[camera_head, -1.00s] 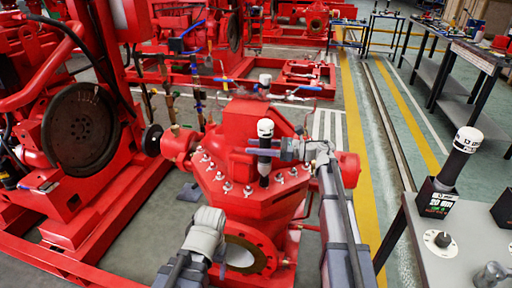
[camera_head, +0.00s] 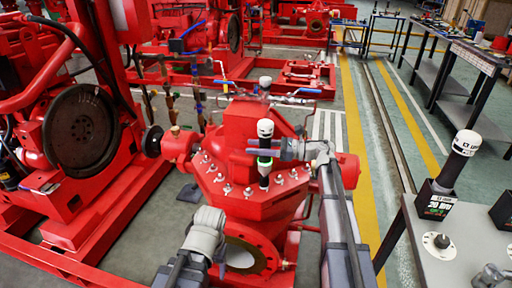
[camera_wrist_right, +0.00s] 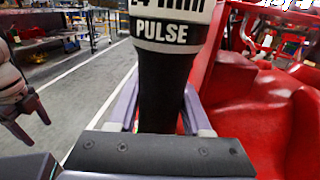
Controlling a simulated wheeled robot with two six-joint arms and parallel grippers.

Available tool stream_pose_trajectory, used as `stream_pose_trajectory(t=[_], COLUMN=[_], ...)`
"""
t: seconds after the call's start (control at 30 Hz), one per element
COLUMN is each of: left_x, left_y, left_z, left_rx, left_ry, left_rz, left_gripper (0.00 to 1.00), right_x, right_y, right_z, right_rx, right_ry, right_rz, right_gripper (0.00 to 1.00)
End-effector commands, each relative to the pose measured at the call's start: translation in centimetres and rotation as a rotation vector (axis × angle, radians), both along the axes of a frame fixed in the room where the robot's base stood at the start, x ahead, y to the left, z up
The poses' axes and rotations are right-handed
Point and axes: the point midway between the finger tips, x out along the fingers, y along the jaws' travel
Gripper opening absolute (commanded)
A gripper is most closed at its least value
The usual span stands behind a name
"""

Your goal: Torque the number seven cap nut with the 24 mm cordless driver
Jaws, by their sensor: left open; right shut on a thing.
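The cordless driver (camera_head: 265,130), black with a white cap, stands upright in my right gripper (camera_head: 268,152), which is shut on its dark body. In the right wrist view the driver (camera_wrist_right: 170,70) shows "24 mm" partly cut off and "PULSE" between the jaws. A green light shows on it just below the jaws. Its lower end is over the bolted rim of the red casing (camera_head: 245,203), at a cap nut it hides; nut numbers cannot be read. Other cap nuts (camera_head: 227,188) line the rim. My left gripper (camera_head: 221,264) is low in front of the casing, its fingers unclear.
A second driver (camera_head: 465,150) stands in a black "20 mm" holder (camera_head: 436,203) on the grey bench (camera_head: 420,245) at right. Another white-capped item (camera_head: 265,83) is behind the casing. A red engine frame (camera_head: 110,215) stands close on the left.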

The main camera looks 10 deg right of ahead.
Motion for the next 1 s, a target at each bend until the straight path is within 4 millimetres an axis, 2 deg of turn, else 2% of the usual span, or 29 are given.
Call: stream_pose_trajectory(t=[0.1,0.83,1.0], left_x=[0.0,0.0,0.0], left_y=[0.0,0.0,0.0], left_z=[1.2,5.7,6.2], left_rx=[-0.001,-0.002,-0.002], left_ry=[0.000,0.001,0.001], left_rz=[0.000,0.001,0.001], left_gripper=[0.71,0.71,0.71], right_x=[0.0,0.0,0.0], right_y=[0.0,0.0,0.0], right_z=[1.3,5.8,6.3], right_rx=[0.003,0.005,0.005], right_ry=[-0.001,0.000,0.000], right_rz=[0.000,0.000,0.000], right_gripper=[0.00,0.00,0.00])
